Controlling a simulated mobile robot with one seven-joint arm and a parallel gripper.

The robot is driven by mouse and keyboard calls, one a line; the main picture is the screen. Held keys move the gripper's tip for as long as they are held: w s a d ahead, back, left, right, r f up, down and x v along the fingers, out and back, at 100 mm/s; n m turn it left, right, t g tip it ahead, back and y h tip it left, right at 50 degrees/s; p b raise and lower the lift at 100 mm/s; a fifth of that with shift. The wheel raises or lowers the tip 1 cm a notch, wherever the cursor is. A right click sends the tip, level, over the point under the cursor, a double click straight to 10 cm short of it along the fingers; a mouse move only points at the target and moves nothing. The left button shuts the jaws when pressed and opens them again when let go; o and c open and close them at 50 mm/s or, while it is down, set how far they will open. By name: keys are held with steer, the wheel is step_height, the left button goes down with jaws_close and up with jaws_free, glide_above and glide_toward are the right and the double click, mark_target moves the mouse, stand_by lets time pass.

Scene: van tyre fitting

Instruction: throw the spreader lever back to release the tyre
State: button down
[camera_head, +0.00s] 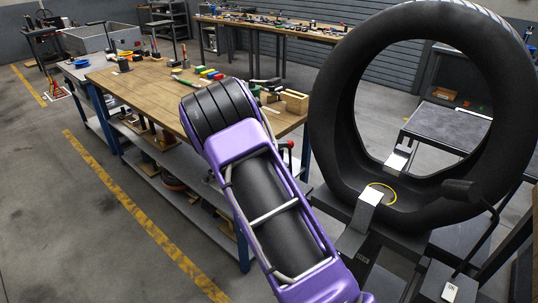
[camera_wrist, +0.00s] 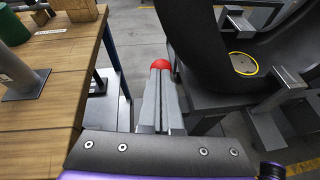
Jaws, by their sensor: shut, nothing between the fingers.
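The big black tyre (camera_head: 330,110) stands upright on the spreader at the right of the head view. Its lower wall also fills the upper right of the wrist view (camera_wrist: 205,45). The spreader lever's red knob (camera_wrist: 159,64) shows just beyond my fingertips; a small red knob also shows beside my arm in the head view (camera_head: 290,144). My gripper (camera_wrist: 160,75) is shut and empty, its two grey fingers together and pointing at the knob. They hide the lever's shaft, and I cannot tell whether they touch the knob. My arm hides the gripper in the head view.
The wooden workbench (camera_head: 150,82) with tools and blocks is close on the left. A yellow ring (camera_head: 381,194) marks the tyre's inside, near metal spreader hooks (camera_head: 370,197). Floor is clear at lower left.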

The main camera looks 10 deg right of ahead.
steer(key=w+d+r, duration=0.1)
steer(key=w+d, duration=0.4)
steer(key=d, duration=0.1)
steer(key=shift+d, duration=0.4)
steer(key=p+v, duration=0.1)
steer(key=v, duration=0.3)
steer(key=shift+a+r+p, duration=0.2)
steer(key=shift+p, duration=0.2)
steer(key=s+a+r, duration=0.1)
steer(key=a+r, duration=0.2)
steer(key=r, duration=0.5)
steer(key=shift+s+a+r, duration=0.15)
steer(key=shift+a+r, duration=0.15)
steer(key=shift+a, duration=0.05)
